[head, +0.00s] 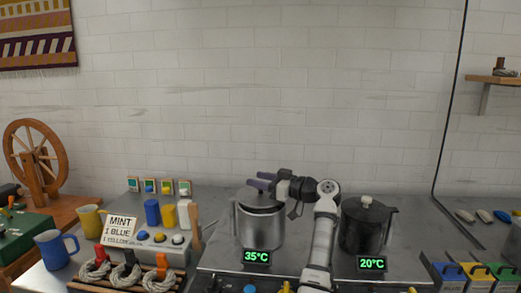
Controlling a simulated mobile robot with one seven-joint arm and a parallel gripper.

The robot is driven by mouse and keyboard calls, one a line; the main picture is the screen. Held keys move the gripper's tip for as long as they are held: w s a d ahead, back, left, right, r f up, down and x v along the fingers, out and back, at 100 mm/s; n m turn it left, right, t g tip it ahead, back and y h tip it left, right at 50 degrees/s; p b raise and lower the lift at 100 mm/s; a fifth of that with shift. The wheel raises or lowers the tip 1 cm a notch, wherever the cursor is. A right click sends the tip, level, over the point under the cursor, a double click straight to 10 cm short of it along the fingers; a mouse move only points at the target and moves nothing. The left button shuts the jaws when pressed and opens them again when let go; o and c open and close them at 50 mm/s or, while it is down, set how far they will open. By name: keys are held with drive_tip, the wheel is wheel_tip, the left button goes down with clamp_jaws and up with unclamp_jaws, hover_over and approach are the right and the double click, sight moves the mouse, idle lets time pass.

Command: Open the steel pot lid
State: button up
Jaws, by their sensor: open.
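The steel pot (261,229) stands upright on the counter in the middle of the head view, behind a display reading 35°C (257,257). Its lid (260,203) appears to sit on the rim, partly hidden by my gripper. My gripper (259,183) is open over the top of the pot, its fingers pointing left. I cannot tell whether the fingers are around the lid's knob or touching it. My arm comes up from the lower edge, just right of the pot.
A black pot (362,228) with a pale knob stands to the right, behind a 20°C display (372,263). At left are a MINT sign (119,229), blue and yellow cylinders, wool skeins (160,280), and a blue mug (55,249).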

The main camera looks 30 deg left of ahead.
wheel_tip(320, 180, up, 18)
drive_tip(key=b, duration=0.1)
drive_tip(key=shift+r, duration=0.25)
